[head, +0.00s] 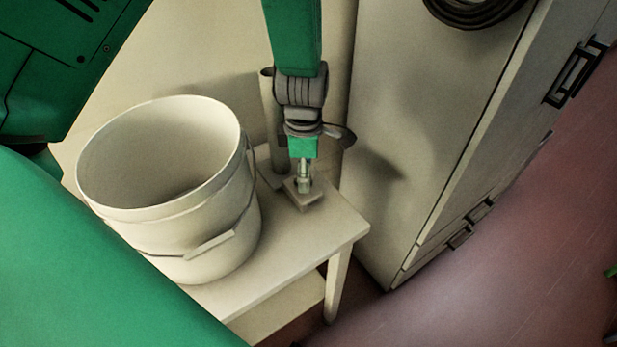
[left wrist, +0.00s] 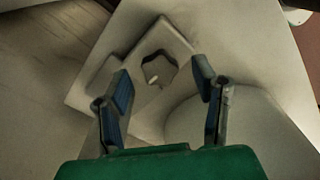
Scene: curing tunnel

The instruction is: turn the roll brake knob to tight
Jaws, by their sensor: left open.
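The roll brake knob (left wrist: 158,68) is a dark, lobed knob with a small pale mark near its lower edge in the left wrist view. It sits on a pale square plate (left wrist: 182,50); the plate also shows in the head view (head: 312,204) on the small table. My left gripper (head: 304,184) points down over the plate, and hides most of the knob in the head view. In the left wrist view its two blue-padded fingers are spread, one on each side of the knob's near edge. My right gripper is not in view.
A large white bucket (head: 215,235) with a wire handle stands on the table (head: 340,228), left of the gripper. A pale cabinet (head: 410,130) rises just right of the table. A dark coiled hose (head: 475,12) is at the top. Open reddish floor (head: 520,260) lies at right.

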